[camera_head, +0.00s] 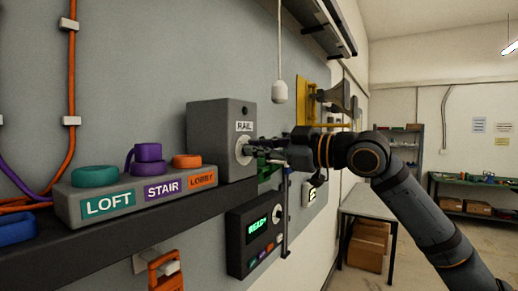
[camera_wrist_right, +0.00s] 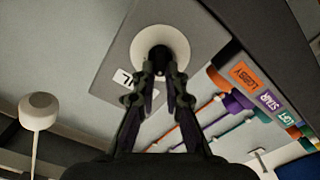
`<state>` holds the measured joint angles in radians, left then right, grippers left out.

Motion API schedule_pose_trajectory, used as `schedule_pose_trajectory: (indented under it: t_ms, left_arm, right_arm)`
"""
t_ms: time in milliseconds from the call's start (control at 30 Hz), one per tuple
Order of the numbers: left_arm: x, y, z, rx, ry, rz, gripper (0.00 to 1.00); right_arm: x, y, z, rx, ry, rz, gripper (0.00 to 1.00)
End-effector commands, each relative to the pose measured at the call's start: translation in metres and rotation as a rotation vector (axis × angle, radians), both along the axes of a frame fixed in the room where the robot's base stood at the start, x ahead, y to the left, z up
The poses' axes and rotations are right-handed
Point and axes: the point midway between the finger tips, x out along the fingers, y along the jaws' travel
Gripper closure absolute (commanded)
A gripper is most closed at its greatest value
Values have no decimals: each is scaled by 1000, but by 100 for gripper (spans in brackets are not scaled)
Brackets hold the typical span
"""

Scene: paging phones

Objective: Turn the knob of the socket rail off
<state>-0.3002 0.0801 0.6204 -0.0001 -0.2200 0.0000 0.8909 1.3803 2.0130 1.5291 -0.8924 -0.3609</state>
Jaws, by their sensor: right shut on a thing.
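The socket rail's grey box (camera_head: 210,140), labelled RAIL, is fixed to the wall at the end of a dark ledge. On its face is a pale round disc (camera_head: 241,150) with a dark knob (camera_wrist_right: 159,54) in its middle, seen in the right wrist view. My right gripper (camera_head: 256,152) reaches the box from the right. Its fingers (camera_wrist_right: 164,85) are shut on the knob, and their tips hide part of it. The knob's exact angle is hard to tell. My left gripper is in neither view.
A block of LOFT, STAIR and LOBBY labels (camera_head: 135,203) with coloured round tops stands left of the box. Below hangs a dark panel with a green display (camera_head: 256,227). A pale pull-cord bob (camera_head: 279,92) hangs above my right gripper. A grey bench (camera_head: 368,203) stands behind.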

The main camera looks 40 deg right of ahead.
Motion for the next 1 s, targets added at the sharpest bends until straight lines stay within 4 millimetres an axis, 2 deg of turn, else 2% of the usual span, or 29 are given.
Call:
schedule_pose_trajectory:
  t_ms: [400, 933, 967, 1000]
  left_arm:
    - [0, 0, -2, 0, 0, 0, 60]
    - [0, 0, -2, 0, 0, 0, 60]
    - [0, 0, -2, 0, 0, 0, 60]
    - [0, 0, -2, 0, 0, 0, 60]
  right_arm:
    - [-1, 2, -2, -155, -63, 1, 100]
    - [-1, 2, -2, -174, -71, 0, 100]
    - [-1, 2, -2, -174, -71, 0, 86]
    - [-1, 2, -2, -174, -71, 0, 81]
